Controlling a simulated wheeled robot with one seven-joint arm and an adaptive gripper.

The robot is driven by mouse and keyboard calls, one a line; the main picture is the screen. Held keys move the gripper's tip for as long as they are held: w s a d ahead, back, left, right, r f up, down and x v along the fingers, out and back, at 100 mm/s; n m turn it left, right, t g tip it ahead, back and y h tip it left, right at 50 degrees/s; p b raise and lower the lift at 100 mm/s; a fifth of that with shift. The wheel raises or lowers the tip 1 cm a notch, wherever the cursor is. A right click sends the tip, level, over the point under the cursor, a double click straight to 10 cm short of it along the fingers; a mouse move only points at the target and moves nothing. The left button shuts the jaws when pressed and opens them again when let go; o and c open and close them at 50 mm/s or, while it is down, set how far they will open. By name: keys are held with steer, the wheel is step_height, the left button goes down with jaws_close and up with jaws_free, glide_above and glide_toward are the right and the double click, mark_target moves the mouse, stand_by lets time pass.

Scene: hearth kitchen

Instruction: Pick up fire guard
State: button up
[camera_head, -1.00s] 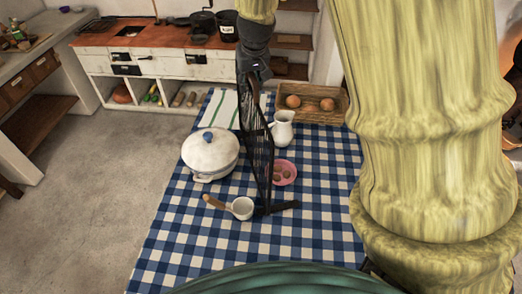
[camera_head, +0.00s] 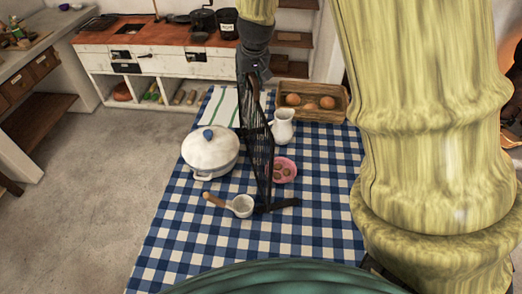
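The fire guard (camera_head: 260,147) is a dark mesh panel. It stands upright on the blue-and-white checked tablecloth, seen nearly edge-on, with a dark foot (camera_head: 277,206) at its near end. My gripper (camera_head: 252,88) points down at the upper far part of the guard. The fingers are dark against the dark mesh, so I cannot tell whether they are closed on it. The guard's top edge there is partly hidden by my gripper.
A white lidded pot (camera_head: 210,154) stands close left of the guard. A white pitcher (camera_head: 283,127) and a pink plate (camera_head: 285,171) are close right. A white dipper (camera_head: 242,206) lies near the foot. A basket (camera_head: 335,115) holds eggs behind.

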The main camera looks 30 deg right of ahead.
jaws_close()
steer(key=shift+r, duration=0.15)
stand_by(0.5)
